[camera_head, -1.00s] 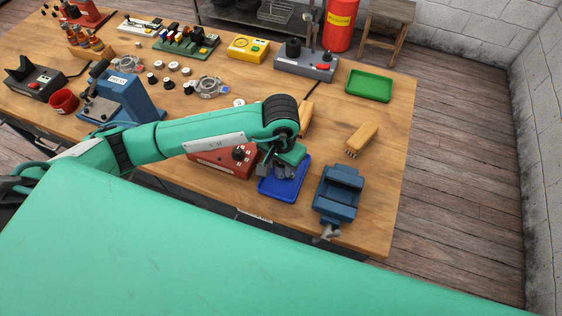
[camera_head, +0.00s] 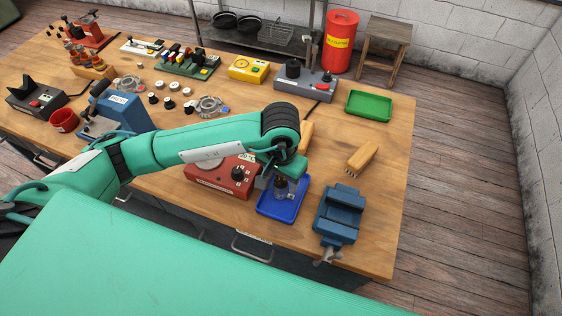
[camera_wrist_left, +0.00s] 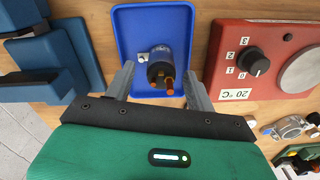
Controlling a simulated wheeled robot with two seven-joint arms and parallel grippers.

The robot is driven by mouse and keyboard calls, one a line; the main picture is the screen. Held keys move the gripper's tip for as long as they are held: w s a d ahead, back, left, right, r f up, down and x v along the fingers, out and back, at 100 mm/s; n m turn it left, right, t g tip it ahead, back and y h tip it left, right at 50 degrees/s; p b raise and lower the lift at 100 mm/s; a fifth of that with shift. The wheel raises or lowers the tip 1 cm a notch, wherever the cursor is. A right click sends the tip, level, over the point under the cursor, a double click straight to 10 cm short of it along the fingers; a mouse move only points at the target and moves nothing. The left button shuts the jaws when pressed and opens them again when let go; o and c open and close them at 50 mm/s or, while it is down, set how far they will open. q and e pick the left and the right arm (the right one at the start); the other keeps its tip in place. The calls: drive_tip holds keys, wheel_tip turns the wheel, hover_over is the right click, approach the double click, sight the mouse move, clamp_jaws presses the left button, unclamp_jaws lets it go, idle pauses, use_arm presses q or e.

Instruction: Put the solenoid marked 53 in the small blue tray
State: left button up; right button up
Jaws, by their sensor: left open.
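A dark cylindrical solenoid (camera_head: 281,188) with a copper-orange terminal stands in the small blue tray (camera_head: 292,213) at the front right of the bench. In the left wrist view the solenoid (camera_wrist_left: 162,66) is seen end-on inside the tray (camera_wrist_left: 127,24). No number on it is legible. My left gripper (camera_head: 282,179) is just above the tray. In the wrist view its fingers (camera_wrist_left: 159,86) are apart, one to each side of the solenoid, with visible gaps. My right gripper is not in view.
A red heater box with a dial (camera_head: 222,175) stands left of the tray. A blue vise (camera_head: 340,213) stands right of it. A wooden-handled brush (camera_head: 362,157) and a green tray (camera_head: 369,105) lie behind. Bare bench lies around the brush.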

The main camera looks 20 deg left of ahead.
sight(281, 182)
use_arm(q)
wheel_tip(281, 182, up, 9)
drive_tip(key=b, duration=0.2)
idle(0.6)
drive_tip(key=shift+s+f, duration=0.1)
